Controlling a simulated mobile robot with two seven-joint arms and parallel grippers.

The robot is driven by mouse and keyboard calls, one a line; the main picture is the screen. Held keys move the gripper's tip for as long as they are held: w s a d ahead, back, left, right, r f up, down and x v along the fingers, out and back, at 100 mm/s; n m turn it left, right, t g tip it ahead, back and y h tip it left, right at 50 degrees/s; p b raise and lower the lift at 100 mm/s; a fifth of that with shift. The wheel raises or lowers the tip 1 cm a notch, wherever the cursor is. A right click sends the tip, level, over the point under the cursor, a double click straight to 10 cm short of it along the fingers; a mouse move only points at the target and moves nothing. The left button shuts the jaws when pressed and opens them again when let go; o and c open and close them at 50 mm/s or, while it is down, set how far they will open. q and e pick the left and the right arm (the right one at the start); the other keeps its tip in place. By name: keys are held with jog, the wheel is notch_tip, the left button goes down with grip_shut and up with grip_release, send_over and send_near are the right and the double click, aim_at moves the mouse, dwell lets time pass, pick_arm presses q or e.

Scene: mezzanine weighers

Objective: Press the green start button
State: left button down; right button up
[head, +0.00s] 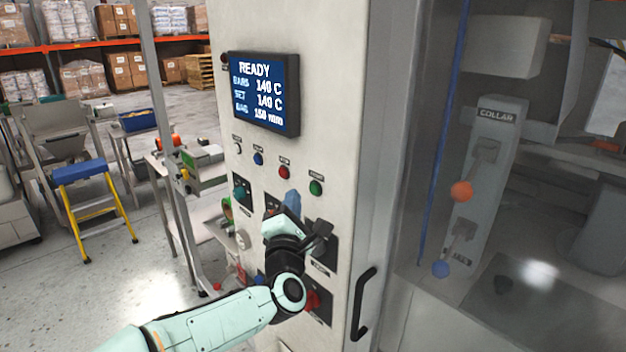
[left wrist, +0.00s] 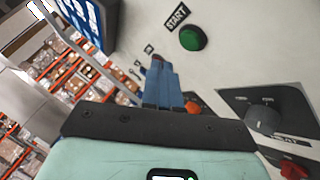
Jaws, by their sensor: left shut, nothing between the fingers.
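The green start button (head: 316,187) is on the pale machine panel, at the right end of a row of small buttons. It shows clear in the left wrist view (left wrist: 192,38), with the label START beside it. My left gripper (head: 292,197) is shut and empty, its blue fingers together in front of the panel. In the head view the fingertips are below and left of the green button. In the left wrist view the fingers (left wrist: 159,66) point up, left of and below the green button, apart from it in the picture. My right gripper is not in view.
A red button (head: 284,172), a blue button (head: 258,158) and a white button share the row. A screen (head: 264,92) reads READY above. Rotary knobs and a red switch (head: 313,299) lie lower. A black door handle (head: 362,302) sticks out right of the arm.

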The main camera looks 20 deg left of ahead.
aim_at(314, 189)
pick_arm(q)
jog(key=shift+w+d+f, duration=0.1)
jog(key=shift+w+d, duration=0.3)
jog(key=shift+w, duration=0.4)
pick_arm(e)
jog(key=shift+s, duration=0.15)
pick_arm(q)
jog(key=shift+w, duration=0.15)
dwell(1.2)
jog(key=shift+w+d, duration=0.15)
jog(key=shift+w, duration=0.2)
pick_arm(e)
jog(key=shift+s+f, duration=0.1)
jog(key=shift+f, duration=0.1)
